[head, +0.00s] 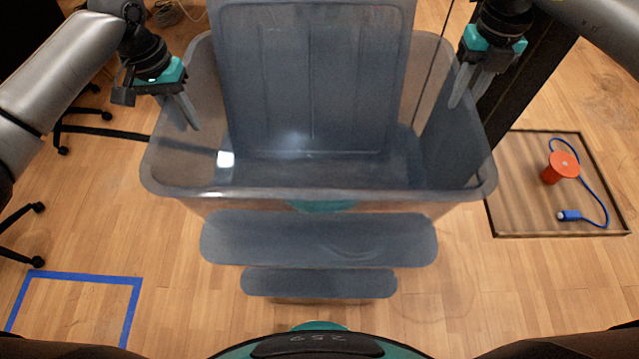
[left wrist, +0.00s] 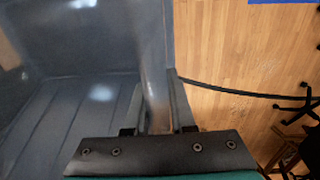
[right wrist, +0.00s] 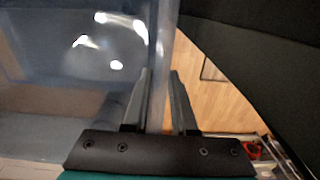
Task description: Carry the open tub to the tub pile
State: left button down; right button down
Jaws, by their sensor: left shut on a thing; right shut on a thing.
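The open tub (head: 320,195) is a translucent grey-blue plastic box in the middle of the head view, held in front of me above the floor. Its lid or a flat panel (head: 315,75) stands up at its far side, and its inside looks empty. My left gripper (head: 188,112) is shut on the tub's left wall, which also shows between the fingers in the left wrist view (left wrist: 153,70). My right gripper (head: 462,95) is shut on the right wall, seen between the fingers in the right wrist view (right wrist: 160,75). No tub pile can be made out.
A dark-edged wooden board (head: 515,205) on the right carries a red spool (head: 562,166) and a blue cable (head: 600,200). Blue tape (head: 85,277) marks a rectangle on the floor at lower left. Chair legs (head: 35,260) stand at the left edge. A dark post (head: 525,80) rises behind my right gripper.

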pick_arm(q)
jog(key=c, duration=1.2)
grip_release()
jog(key=shift+d+f, duration=0.1)
jog(key=shift+d, duration=0.35)
pick_arm(e)
jog(key=c, duration=1.1)
grip_release()
jog(key=shift+a, duration=0.5)
jog(key=shift+c, duration=0.2)
pick_arm(q)
jog(key=o, duration=0.4)
jog(key=shift+a, duration=0.15)
pick_arm(e)
jog(key=o, duration=0.4)
jog(key=shift+d, duration=0.15)
pick_arm(q)
jog(key=shift+o, duration=0.2)
jog(key=shift+a, duration=0.1)
pick_arm(e)
jog(key=shift+d, duration=0.1)
